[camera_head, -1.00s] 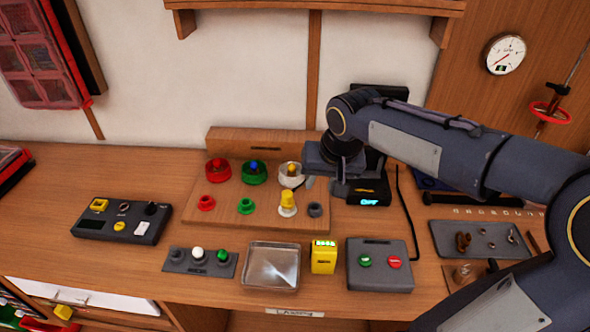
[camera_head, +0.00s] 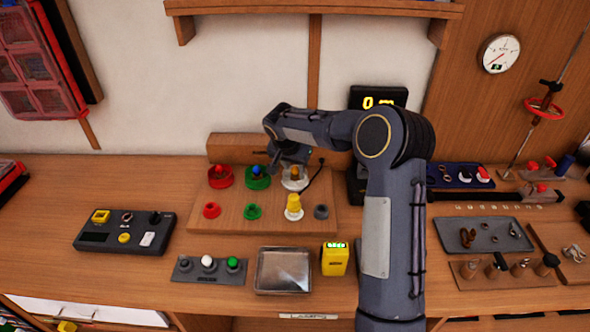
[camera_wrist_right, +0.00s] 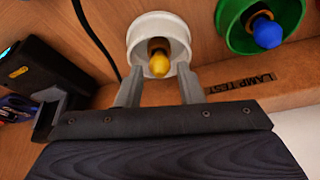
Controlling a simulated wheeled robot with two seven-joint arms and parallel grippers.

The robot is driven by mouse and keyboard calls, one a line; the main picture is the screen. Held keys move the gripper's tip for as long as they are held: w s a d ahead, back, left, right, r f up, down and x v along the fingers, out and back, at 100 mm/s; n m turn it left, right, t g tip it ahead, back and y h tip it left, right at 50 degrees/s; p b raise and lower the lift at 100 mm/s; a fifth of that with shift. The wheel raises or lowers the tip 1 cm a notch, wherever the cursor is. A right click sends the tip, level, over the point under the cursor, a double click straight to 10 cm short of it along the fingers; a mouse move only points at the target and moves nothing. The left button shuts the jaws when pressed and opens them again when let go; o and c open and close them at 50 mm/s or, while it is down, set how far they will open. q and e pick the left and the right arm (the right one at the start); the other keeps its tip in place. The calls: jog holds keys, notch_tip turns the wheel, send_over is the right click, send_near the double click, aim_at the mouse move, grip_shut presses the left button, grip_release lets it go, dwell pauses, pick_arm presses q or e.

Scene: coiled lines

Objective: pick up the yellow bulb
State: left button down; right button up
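The yellow bulb (camera_wrist_right: 159,64) stands in a white round cup (camera_wrist_right: 160,28) on the wooden lamp stand, with a brown part behind its yellow tip. In the head view the bulb (camera_head: 295,171) and the cup (camera_head: 292,186) are in the back row at right, partly hidden by my right gripper. My right gripper (camera_wrist_right: 160,70) is open, one finger either side of the bulb near the cup rim; contact cannot be told. My left gripper is not in view.
A green cup (camera_wrist_right: 240,37) with a blue bulb (camera_wrist_right: 267,32) is close beside the white one. A yellow piece on a white base (camera_head: 293,205) stands in front. A black device (camera_wrist_right: 35,75) and a cable are on the other side. A metal tray (camera_head: 284,270) lies in front.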

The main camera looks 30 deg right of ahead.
jog(key=shift+x, duration=0.85)
jog(key=shift+c, duration=0.4)
jog(key=c, duration=0.6)
jog(key=shift+c, duration=0.2)
jog(key=shift+r, duration=0.15)
